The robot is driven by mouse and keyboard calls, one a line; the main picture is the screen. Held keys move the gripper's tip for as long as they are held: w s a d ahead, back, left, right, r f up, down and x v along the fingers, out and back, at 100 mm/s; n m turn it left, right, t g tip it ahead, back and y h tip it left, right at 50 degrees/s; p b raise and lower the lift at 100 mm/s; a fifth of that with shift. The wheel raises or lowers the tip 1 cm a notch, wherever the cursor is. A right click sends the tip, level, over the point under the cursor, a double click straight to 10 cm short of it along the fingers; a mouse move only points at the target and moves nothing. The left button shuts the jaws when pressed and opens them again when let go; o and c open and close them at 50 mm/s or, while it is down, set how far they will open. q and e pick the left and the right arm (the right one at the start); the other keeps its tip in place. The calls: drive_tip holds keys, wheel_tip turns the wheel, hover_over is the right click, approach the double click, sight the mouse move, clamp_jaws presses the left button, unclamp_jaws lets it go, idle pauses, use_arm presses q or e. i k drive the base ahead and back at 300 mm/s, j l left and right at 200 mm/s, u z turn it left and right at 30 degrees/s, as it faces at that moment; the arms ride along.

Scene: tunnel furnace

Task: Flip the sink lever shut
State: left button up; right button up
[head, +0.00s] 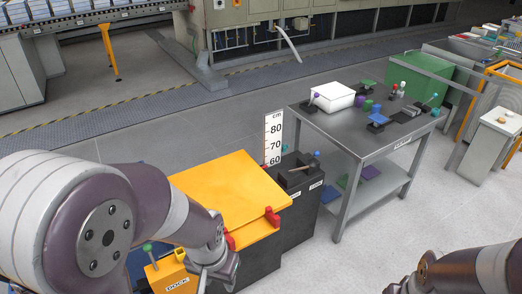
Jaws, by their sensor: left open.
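I cannot pick out a sink for certain, nor tell which lever belongs to it. A lever with a purple knob (316,97) stands on a dark base beside a white box on the grey table. A lever with a teal knob (434,98) stands at the table's right end. A green-knobbed lever (147,248) stands near the yellow DOCK block, close to my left arm. My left gripper (222,270) is open and empty, low in front of the yellow panel. My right gripper (397,286) is partly cut off at the bottom edge, and its jaws are unclear.
The grey table (345,137) carries a white box (332,97) and several small coloured parts. A yellow panel (232,190) with red clips and a black bin (297,178) holding a hammer stand left of it. A green crate (415,75) is behind. Floor in front is clear.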

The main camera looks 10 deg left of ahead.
sight(316, 152)
drive_tip(key=i+l+z, duration=0.1)
drive_tip(key=i+z, duration=0.25)
drive_tip(key=i, duration=0.5)
drive_tip(key=i+j+z, duration=0.1)
drive_tip(key=i+z, duration=0.25)
drive_tip(key=i, duration=0.5)
